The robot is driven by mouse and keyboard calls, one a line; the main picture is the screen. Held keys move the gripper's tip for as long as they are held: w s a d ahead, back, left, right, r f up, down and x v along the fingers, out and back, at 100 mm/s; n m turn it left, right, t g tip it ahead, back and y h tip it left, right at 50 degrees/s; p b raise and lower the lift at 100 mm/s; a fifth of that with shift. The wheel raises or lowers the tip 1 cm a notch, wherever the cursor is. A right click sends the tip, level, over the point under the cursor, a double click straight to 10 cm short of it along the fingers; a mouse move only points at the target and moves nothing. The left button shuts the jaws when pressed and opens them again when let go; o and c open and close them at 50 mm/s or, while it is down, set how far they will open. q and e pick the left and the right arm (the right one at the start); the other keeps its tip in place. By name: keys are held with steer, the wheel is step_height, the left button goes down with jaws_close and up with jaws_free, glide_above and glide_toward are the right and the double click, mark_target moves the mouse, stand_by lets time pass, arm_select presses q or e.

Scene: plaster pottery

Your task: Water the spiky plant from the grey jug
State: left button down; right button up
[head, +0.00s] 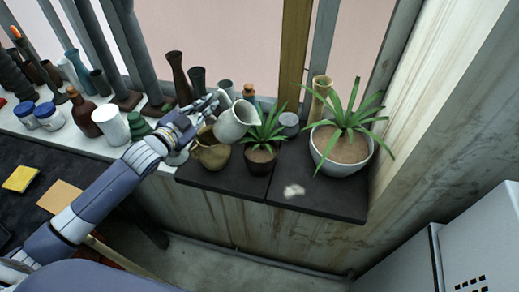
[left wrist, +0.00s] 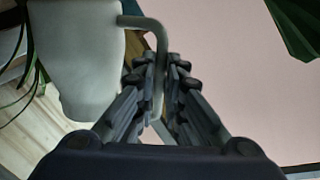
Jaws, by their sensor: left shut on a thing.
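The pale grey jug (head: 235,121) is held up at the window ledge, tilted with its mouth to the right. My left gripper (head: 208,104) is shut on its handle. In the left wrist view the jug (left wrist: 75,65) hangs at left, and its bent handle passes between the fingers (left wrist: 160,85). A small spiky plant (head: 266,131) in a dark pot stands just right of and below the jug. A larger spiky plant (head: 350,118) in a white bowl stands farther right. No water stream is visible. My right gripper is not in view.
A brassy round pot (head: 211,151) stands below the jug. Brown vases (head: 178,80) and a grey cup (head: 289,124) stand behind. The dark slab (head: 320,198) has a pale patch near its front. Bottles and jars crowd the ledge at left.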

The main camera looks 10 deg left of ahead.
mark_target(216, 97)
arm_select(q)
steer(key=shift+w+d+r+m, duration=0.1)
steer(key=shift+d+r+m, duration=0.3)
steer(key=shift+r, duration=0.05)
steer(key=shift+w+d+r+m+p, duration=0.1)
steer(key=shift+d+r+m+p, duration=0.15)
steer(key=shift+r+p, duration=0.2)
steer(key=shift+d+r+m+p, duration=0.15)
steer(key=shift+r+m+p, duration=0.15)
steer(key=shift+r, duration=0.2)
steer(key=shift+s+d+m, duration=0.2)
steer(key=shift+d+m, duration=0.2)
steer(key=shift+m, duration=0.05)
steer(key=shift+d+r+m+y+b, duration=0.15)
steer(key=shift+d+m+y+b, duration=0.15)
steer(key=shift+d+m, duration=0.25)
steer(key=shift+s+d+r+m, duration=0.1)
steer(key=shift+d+m, duration=0.05)
steer(key=shift+m, duration=0.1)
steer(key=shift+d+r+m+y, duration=0.1)
steer(key=shift+d+m+y, duration=0.25)
steer(key=shift+m, duration=0.25)
steer(key=shift+d+m+b, duration=0.15)
steer(key=shift+m+b, duration=0.15)
steer(key=shift+m, duration=0.1)
